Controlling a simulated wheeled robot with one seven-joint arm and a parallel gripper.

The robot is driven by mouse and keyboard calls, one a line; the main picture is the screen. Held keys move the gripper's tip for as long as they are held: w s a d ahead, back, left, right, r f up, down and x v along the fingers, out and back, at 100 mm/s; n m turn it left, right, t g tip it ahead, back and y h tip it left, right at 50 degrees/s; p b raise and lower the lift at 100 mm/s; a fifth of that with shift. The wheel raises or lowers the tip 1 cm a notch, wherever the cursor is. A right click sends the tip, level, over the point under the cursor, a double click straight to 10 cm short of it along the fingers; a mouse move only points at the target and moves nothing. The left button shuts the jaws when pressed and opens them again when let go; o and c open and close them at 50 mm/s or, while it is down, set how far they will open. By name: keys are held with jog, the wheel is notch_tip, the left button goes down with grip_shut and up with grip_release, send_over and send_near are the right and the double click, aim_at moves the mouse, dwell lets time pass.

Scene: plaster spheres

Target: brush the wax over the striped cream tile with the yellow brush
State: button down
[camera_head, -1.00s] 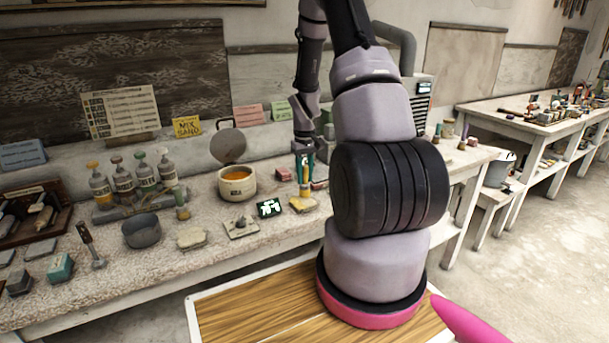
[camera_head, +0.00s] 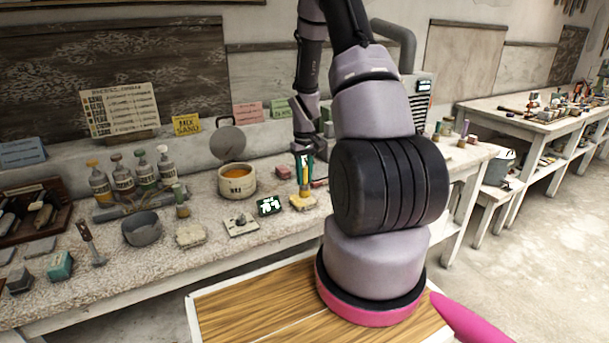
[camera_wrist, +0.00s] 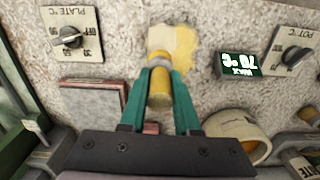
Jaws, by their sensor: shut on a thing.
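My gripper (camera_wrist: 162,90) has green fingers and is shut on the yellow brush (camera_wrist: 159,88), which also shows upright in the head view (camera_head: 305,188). The brush's far end is at the edge of a cream tile (camera_wrist: 186,44), seen in the head view (camera_head: 296,203) too. Part of this tile is yellow and part is paler. I cannot clearly make out stripes, nor whether the bristles touch it. The wax pot (camera_head: 238,186), with orange wax inside, stands left of the brush in the head view and at lower right in the wrist view (camera_wrist: 226,123).
A small display (camera_head: 270,206) and a dial plate (camera_head: 240,227) lie in front of the pot. Another pale tile (camera_head: 190,235) and a grey bowl (camera_head: 142,230) lie further left. A reddish block (camera_head: 283,172) is behind the brush. Bottles (camera_head: 122,180) stand at the left.

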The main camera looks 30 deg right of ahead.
jog(key=shift+s, duration=0.95)
jog(key=shift+w, duration=0.2)
jog(key=shift+w, duration=1.7)
jog(key=shift+s, duration=0.1)
jog(key=shift+s, duration=1.75)
jog(key=shift+w, duration=0.1)
